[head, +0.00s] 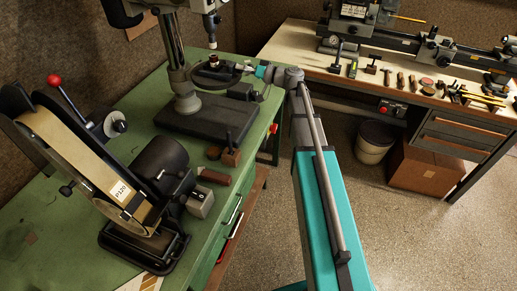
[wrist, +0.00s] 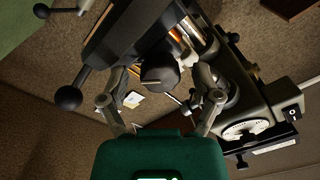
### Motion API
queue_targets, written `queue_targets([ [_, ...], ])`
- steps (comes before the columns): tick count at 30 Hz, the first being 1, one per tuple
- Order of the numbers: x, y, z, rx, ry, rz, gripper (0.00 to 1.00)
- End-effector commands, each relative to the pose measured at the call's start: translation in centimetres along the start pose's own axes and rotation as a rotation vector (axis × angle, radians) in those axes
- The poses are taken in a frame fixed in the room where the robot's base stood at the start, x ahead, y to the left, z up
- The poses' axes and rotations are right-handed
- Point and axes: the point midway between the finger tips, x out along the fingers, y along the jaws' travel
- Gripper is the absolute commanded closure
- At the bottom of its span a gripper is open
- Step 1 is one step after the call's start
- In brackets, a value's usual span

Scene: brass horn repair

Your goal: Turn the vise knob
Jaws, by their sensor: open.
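My gripper (wrist: 160,92) is open in the wrist view, with one finger on each side above its green palm. A dark rounded knob (wrist: 160,76) shows between the fingers; I cannot tell whether either finger touches it. It sits at the end of a dark metal body, apparently the vise (wrist: 120,38). In the head view my gripper (head: 262,72) is small and reaches left from my arm toward the drill press on the green bench. A dark block (head: 241,91) lies just below it. The knob is too small to make out in the head view.
The drill press base (head: 205,122) stands behind a belt grinder (head: 85,160) on the green bench (head: 40,220). A tool-covered bench (head: 300,50) stands at right.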

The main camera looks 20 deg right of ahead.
Motion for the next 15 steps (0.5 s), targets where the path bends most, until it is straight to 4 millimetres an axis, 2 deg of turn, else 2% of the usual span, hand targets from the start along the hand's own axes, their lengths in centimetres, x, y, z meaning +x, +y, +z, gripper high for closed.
queue_targets([
  [15,0.0,-0.06,-0.03,-0.339,-0.011,-0.002,0.18],
])
